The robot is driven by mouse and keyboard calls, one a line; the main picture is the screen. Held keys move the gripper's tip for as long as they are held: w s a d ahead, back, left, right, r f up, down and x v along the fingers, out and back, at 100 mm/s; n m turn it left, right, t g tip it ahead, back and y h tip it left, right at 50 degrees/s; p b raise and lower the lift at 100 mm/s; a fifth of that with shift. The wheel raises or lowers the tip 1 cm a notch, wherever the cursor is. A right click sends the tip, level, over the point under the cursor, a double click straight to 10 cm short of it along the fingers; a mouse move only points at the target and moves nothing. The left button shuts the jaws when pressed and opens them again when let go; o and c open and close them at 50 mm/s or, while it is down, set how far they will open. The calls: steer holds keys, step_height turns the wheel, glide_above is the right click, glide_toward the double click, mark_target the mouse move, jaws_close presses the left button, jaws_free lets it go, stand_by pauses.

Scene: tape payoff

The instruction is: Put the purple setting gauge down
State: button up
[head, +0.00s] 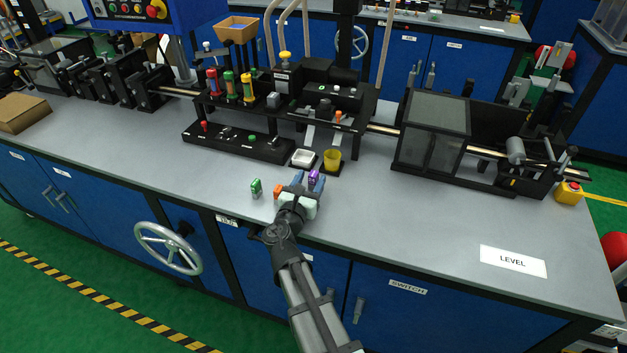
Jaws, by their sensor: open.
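The purple setting gauge (314,177) is at the front middle of the grey bench, right by the fingers of my gripper (309,180). My gripper is open, with its fingers low over the bench top beside the gauge. The gripper partly hides the gauge, so I cannot tell whether it stands fully on the bench or touches a finger. A green gauge (256,188) stands on the bench to the left. An orange piece (278,191) shows just left of my gripper, partly hidden by it.
A white dish (303,158) and a yellow cup (332,160) sit behind my gripper. A black rack (237,141) and machine fixtures line the back. A dark guarded box (433,135) stands to the right. The bench (400,210) is clear right of my gripper, up to the LEVEL label (512,261).

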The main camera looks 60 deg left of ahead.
mark_target(315, 171)
steer(key=x, duration=0.4)
steer(key=shift+w+a, duration=0.2)
steer(key=shift+a, duration=0.05)
jaws_close()
